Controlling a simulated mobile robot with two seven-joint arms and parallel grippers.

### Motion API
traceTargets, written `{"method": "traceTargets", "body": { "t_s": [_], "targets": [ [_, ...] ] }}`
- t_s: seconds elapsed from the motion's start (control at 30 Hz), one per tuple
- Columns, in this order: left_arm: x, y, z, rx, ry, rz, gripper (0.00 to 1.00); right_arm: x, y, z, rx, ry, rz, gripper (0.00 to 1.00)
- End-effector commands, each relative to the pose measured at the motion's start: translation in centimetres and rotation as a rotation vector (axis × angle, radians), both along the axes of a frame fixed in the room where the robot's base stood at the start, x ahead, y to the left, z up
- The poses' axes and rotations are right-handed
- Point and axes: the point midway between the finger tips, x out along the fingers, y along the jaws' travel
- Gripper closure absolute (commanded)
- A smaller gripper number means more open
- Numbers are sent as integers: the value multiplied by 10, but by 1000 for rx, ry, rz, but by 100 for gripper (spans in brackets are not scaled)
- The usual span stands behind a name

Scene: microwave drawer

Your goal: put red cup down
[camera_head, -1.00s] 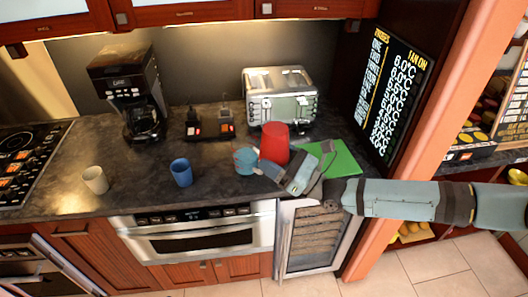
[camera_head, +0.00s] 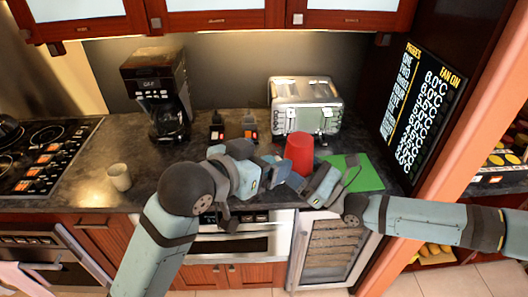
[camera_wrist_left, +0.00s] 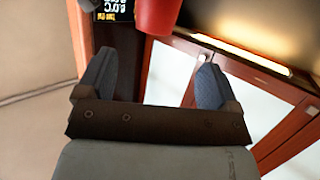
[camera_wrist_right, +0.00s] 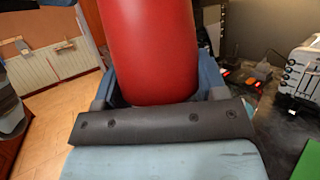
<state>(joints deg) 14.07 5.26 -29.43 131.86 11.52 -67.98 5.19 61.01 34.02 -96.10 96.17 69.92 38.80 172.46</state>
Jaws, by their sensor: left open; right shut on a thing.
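The red cup (camera_head: 299,150) is in front of the toaster, above or on the dark counter; I cannot tell whether its base touches. My right gripper (camera_head: 304,179) is shut on the cup. In the right wrist view the cup (camera_wrist_right: 150,50) fills the space between the blue fingers. My left gripper (camera_head: 277,168) is open and just left of the cup. The left wrist view shows its two fingers (camera_wrist_left: 154,78) apart with nothing between them, and part of the red cup (camera_wrist_left: 157,14) beyond them at the top.
A toaster (camera_head: 304,105) stands behind the cup and a green board (camera_head: 358,172) lies to its right. A coffee maker (camera_head: 158,95) stands at the back left. A pale cup (camera_head: 120,177) sits near the front edge. My left arm covers the middle of the counter.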

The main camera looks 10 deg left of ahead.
Motion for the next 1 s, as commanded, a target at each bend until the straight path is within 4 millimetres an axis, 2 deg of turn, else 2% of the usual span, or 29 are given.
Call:
{"method": "traceTargets", "body": {
  "t_s": [0.1,0.23,0.7,1.0],
  "targets": [
    [-2,-4,13,7,-11,-15,14,0,0,0,0,0,0,57],
    [3,-10,13,9,-12,-19,14,0,0,0,0,0,0,57],
    [67,-56,-12,10,-11,-18,14,0,0,0,0,0,0,57],
    [88,-71,-21,10,-11,-17,14,0,0,0,0,0,0,57]
  ]
}}
